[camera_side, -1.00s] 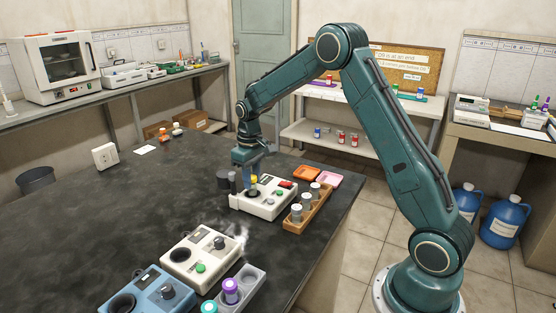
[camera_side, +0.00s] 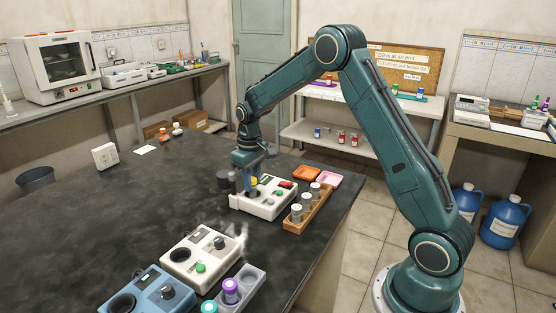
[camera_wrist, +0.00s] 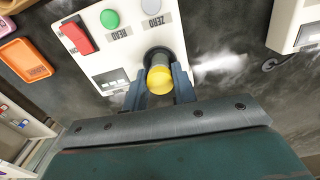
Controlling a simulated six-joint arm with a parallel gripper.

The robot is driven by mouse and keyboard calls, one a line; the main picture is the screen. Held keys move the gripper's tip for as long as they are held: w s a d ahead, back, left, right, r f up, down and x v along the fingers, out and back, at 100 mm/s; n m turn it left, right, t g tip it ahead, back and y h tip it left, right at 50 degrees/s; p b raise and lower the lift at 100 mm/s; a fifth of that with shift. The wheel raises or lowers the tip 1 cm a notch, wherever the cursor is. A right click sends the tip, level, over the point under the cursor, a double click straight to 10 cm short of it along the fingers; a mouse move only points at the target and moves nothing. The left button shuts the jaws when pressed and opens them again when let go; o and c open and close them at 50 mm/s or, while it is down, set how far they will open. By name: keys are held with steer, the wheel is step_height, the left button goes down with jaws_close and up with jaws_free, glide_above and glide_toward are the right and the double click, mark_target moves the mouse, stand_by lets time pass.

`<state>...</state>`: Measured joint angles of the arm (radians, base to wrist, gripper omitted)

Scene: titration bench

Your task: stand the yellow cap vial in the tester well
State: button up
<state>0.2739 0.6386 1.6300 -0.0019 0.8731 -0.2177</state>
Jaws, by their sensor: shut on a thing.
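The yellow cap vial shows its round yellow cap (camera_wrist: 160,80) between my gripper's fingers in the wrist view. The cap also shows low at my gripper in the side view (camera_side: 254,181). My gripper (camera_wrist: 161,88) is shut on the vial. The vial lines up with the dark round well of the white tester (camera_wrist: 120,62), and its body runs toward that opening. In the side view the tester (camera_side: 277,207) stands under my gripper. How deep the vial sits in the well is hidden by the fingers and cap.
A wooden rack (camera_side: 309,207) with several grey-capped vials stands right of the tester. Orange (camera_side: 306,172) and pink (camera_side: 329,179) trays lie behind it. Another white device (camera_side: 200,258) and a blue one (camera_side: 150,293) stand nearer the camera. The bench's left side is mostly clear.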

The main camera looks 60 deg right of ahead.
steer(key=shift+f, duration=0.9)
stand_by(0.4)
steer(key=o, duration=0.9)
steer(key=shift+o, duration=0.4)
steer(key=o, duration=0.3)
steer(key=shift+r, duration=0.15)
steer(key=shift+r, duration=2.85)
